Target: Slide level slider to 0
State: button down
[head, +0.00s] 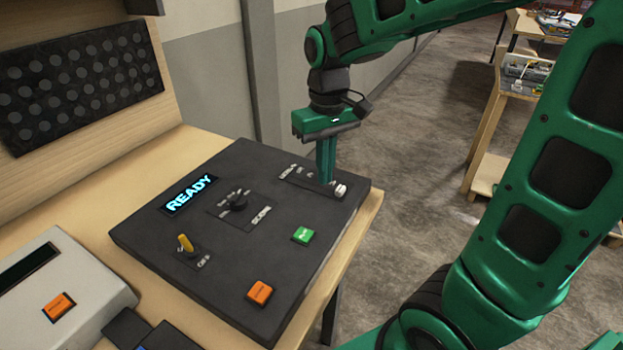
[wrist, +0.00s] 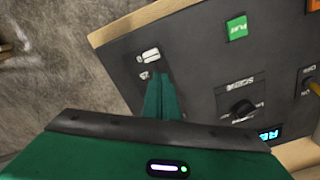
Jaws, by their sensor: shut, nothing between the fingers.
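The level slider's track lies along the far right part of the dark console (head: 150,235). Its pale knob (head: 340,190) sits at the right end of the track in the head view. The knob also shows in the wrist view (wrist: 148,56), just beyond my fingertips. My gripper (head: 326,182) is shut and empty, pointing down at the track, immediately left of the knob in the head view. I cannot tell whether the fingers touch the knob. The fingers (wrist: 159,78) hide part of the track and its scale marks.
The console also carries a display reading READY (head: 189,194), a black rotary knob (head: 238,202), a yellow toggle (head: 186,244), a green button (head: 303,236) and an orange button (head: 260,292). A grey box (head: 70,290) stands to the left. The table edge is close on the right.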

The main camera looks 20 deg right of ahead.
aim_at(324, 189)
notch_tip(324, 189, up, 6)
jog(key=shift+r, duration=0.25)
dwell(0.5)
dwell(0.4)
jog(key=s+d+f+m, duration=0.3)
jog(key=s+d+f, duration=0.1)
jog(key=s+d, duration=0.3)
jog(key=s+d+f+m, duration=0.4)
jog(key=s+d, duration=0.3)
jog(key=s, duration=0.5)
jog(key=shift+s+f+m, duration=0.2)
jog(key=shift+m, duration=0.1)
jog(key=shift+w+f, duration=0.25)
jog(key=shift+w, duration=0.35)
dwell(3.8)
